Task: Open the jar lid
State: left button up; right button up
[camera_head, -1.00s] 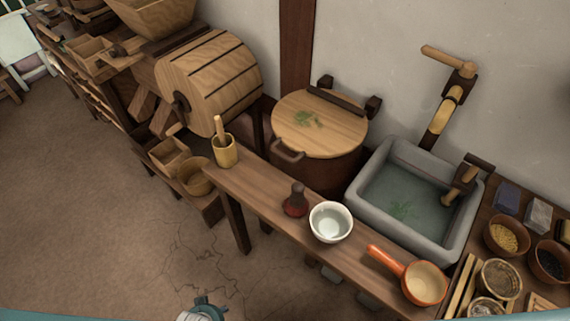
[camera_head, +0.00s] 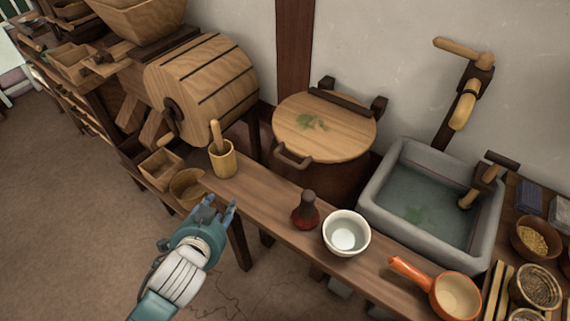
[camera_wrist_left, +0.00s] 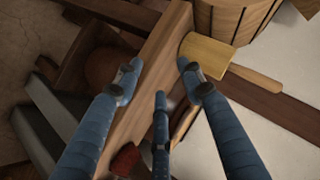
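The jar is a large dark brown vessel (camera_head: 335,178) behind the bench, below the wall. My left gripper (camera_head: 220,206) is open and empty, at the bench's front edge, left of and nearer than the lid. Its spread fingers (camera_wrist_left: 160,85) show in the left wrist view. My right gripper is not in view.
On the narrow bench (camera_head: 262,192) stand a yellow cup with a pestle (camera_head: 223,160), a dark red bottle (camera_head: 306,212), a white bowl (camera_head: 346,233) and an orange ladle (camera_head: 450,294). A wooden drum (camera_head: 205,85) is left of the jar; a stone sink (camera_head: 425,205) is right.

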aim_at(285, 163)
pick_arm(q)
jog(key=w+d+r+m+t+h, duration=0.1)
jog(key=w+d+m, duration=0.1)
jog(key=w+d+r+m+t+h, duration=0.1)
jog(key=d+r+m, duration=0.1)
jog(key=m, duration=0.1)
jog(key=w+d+r+m+t+h, duration=0.1)
jog(key=w+d+m, duration=0.1)
jog(key=shift+w+r+h, duration=0.2)
jog(key=shift+w+h, duration=0.15)
jog(key=shift+h, duration=0.05)
jog(key=d+m+h, duration=0.1)
jog(key=m, duration=0.1)
jog(key=d+m+h, duration=0.1)
jog(key=m+h, duration=0.1)
jog(key=m, duration=0.1)
jog(key=d+m+g+h, duration=0.1)
jog(key=d+m, duration=0.1)
jog(key=shift+w+f+m, duration=0.1)
jog(key=shift+f+m, duration=0.2)
jog(key=shift+m, duration=0.1)
jog(key=shift+d+f+m+g+h, duration=0.2)
jog(key=shift+m+g+h, duration=0.1)
jog(key=shift+m+h, duration=0.1)
jog(key=shift+w+d, duration=0.15)
jog(key=shift+d, duration=0.1)
jog(key=x, duration=1)
jog(key=shift+p, duration=0.3)
grip_shut()
